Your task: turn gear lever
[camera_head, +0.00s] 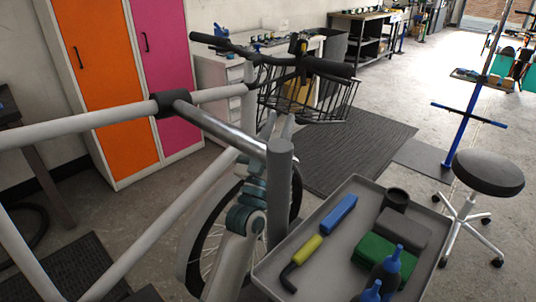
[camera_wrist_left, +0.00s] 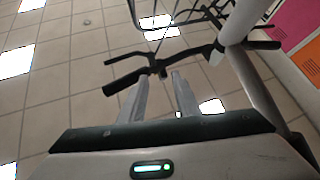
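The bike's black handlebar (camera_head: 265,58) crosses the upper middle of the head view, with a grip at each end. A small dark upright part (camera_head: 298,44) beside the near grip (camera_head: 328,67) may be the gear lever; its shape is too small to be sure. My left gripper (camera_head: 278,124) points up below the handlebar, partly hidden behind the frame tubes. In the left wrist view, its two fingers (camera_wrist_left: 158,95) are apart with nothing between them. The handlebar (camera_wrist_left: 185,57) lies beyond their tips, seen from below. My right gripper is not in view.
A wire basket (camera_head: 310,97) hangs in front of the handlebar. Pale bike tubes (camera_head: 90,118) cross the left side. A grey tool tray (camera_head: 330,258) with a hex key and bottles stands close at lower right. A stool (camera_head: 488,173) is farther right.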

